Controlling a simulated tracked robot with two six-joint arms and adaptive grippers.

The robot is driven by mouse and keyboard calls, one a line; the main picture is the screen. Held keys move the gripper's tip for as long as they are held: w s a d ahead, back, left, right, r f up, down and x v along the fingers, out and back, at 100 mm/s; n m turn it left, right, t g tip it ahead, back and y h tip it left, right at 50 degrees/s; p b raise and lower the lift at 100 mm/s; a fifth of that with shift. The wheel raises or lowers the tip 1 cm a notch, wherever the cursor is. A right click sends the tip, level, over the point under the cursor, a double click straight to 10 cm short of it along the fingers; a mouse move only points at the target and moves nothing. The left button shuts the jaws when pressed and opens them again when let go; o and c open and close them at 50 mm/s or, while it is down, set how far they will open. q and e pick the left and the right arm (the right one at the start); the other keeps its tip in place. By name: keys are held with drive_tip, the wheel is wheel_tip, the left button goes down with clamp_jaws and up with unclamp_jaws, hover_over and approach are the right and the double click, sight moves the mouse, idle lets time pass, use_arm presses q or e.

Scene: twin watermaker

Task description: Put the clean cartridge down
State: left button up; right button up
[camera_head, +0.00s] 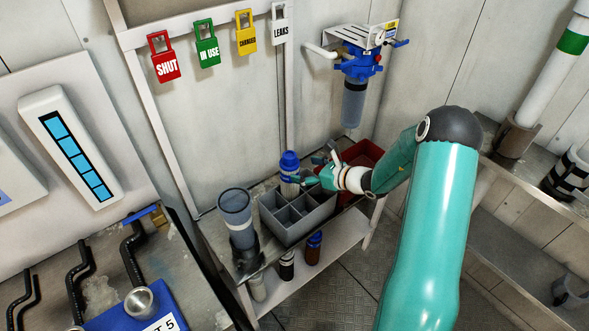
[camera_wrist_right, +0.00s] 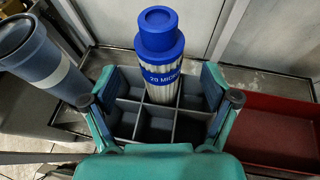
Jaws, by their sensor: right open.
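The clean cartridge, white and pleated with blue ends and a "20 MICRON" band, stands upright in the grey divided crate; it shows in the head view (camera_head: 290,165) and in the wrist view (camera_wrist_right: 160,55). In the wrist view its lower end is in the back middle compartment of the crate (camera_wrist_right: 125,135); its foot is hidden. My right gripper (camera_head: 308,179) is open beside the cartridge. In the wrist view its fingers (camera_wrist_right: 160,87) are spread wide, one to each side, with clear gaps to the cartridge. My left gripper is not in view.
A grey-blue housing (camera_head: 236,210) stands left of the crate. A red tray (camera_wrist_right: 275,135) lies to its right. The other visible compartments look empty. Bottles (camera_head: 313,248) stand on the lower shelf. A filter unit (camera_head: 355,85) hangs on the wall behind.

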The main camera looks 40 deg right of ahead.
drive_tip(key=a+v, duration=0.1)
drive_tip(key=v, duration=0.4)
drive_tip(key=s+a+f+n+g, duration=0.4)
drive_tip(key=a+f+n, duration=0.3)
drive_tip(key=a+n, duration=0.4)
drive_tip(key=s+a+f+n+g+y, duration=0.1)
drive_tip(key=s+a+f+n+g, duration=0.3)
drive_tip(key=a+n, duration=0.6)
drive_tip(key=s+a+f+n+g+y, duration=0.1)
drive_tip(key=s+a+f+n+g, duration=0.3)
drive_tip(key=s+a+f+n, duration=0.3)
drive_tip(key=a+f+n, duration=0.3)
drive_tip(key=a+n, duration=0.1)
drive_tip(key=a, duration=0.3)
drive_tip(key=shift+a+n+g, duration=0.3)
drive_tip(key=shift+a+g, duration=0.05)
drive_tip(key=shift+g, duration=0.05)
